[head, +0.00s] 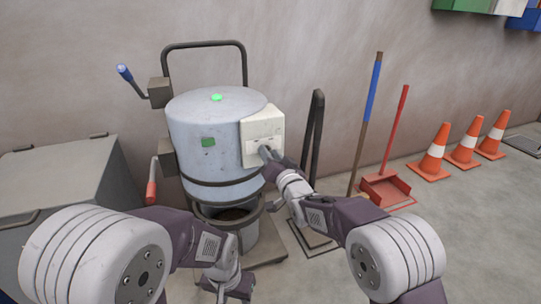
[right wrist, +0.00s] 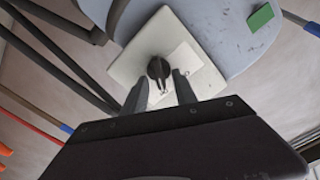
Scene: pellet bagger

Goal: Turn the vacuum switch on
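The vacuum is a pale blue-grey drum (head: 205,140) with a white switch plate (head: 262,125) on its right side. In the right wrist view the plate (right wrist: 130,68) carries a black rotary knob (right wrist: 158,70), the switch. My right gripper (head: 266,153) is in front of the plate and hides the knob in the head view. In the right wrist view my right gripper (right wrist: 160,88) is open, with one finger on each side of the knob's lower end and gaps visible.
A green light (head: 216,98) shows on the drum's top. A blue-handled lever (head: 126,75) and a red-handled lever (head: 152,180) stand left of it. A grey cabinet (head: 60,170) is at left. A broom (head: 372,95), red dustpan (head: 387,190) and cones (head: 434,155) are right.

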